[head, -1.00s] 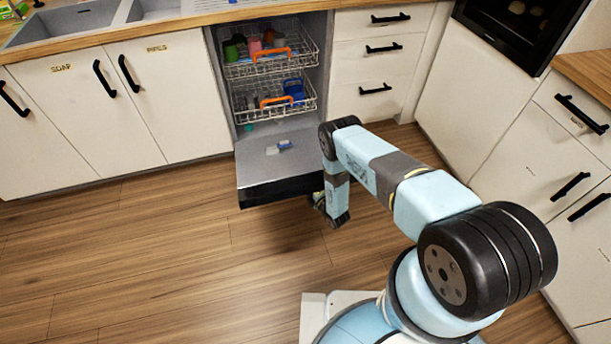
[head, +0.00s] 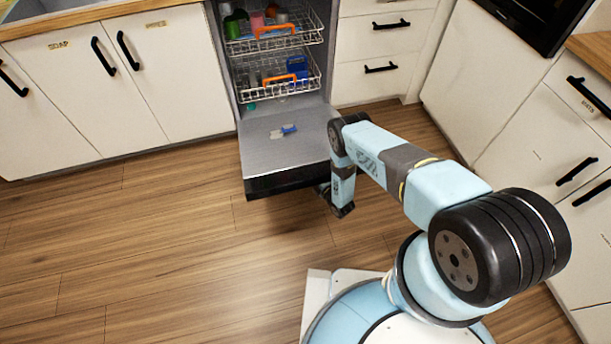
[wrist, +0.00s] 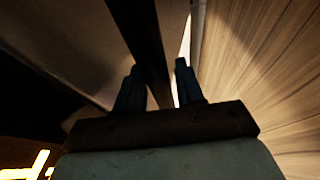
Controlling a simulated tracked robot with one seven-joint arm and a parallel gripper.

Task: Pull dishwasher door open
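The dishwasher door (head: 262,154) is folded down and lies nearly flat in front of the open dishwasher, its dark front edge facing me. A small blue and white item lies on its inner face. My gripper (head: 325,192) is at the door's right front corner, partly hidden behind my arm. In the wrist view, my gripper (wrist: 158,82) has its fingers apart, with a dark bar (wrist: 147,45) along the door running between them. A gap shows between the bar and the right finger. The bar's contact with the left finger is unclear.
Two wire racks (head: 275,86) with orange handles hold cups and dishes inside the dishwasher. White cabinets (head: 170,75) stand left, drawers (head: 372,69) right, and more cabinets at the far right. The wooden floor (head: 180,240) in front is clear.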

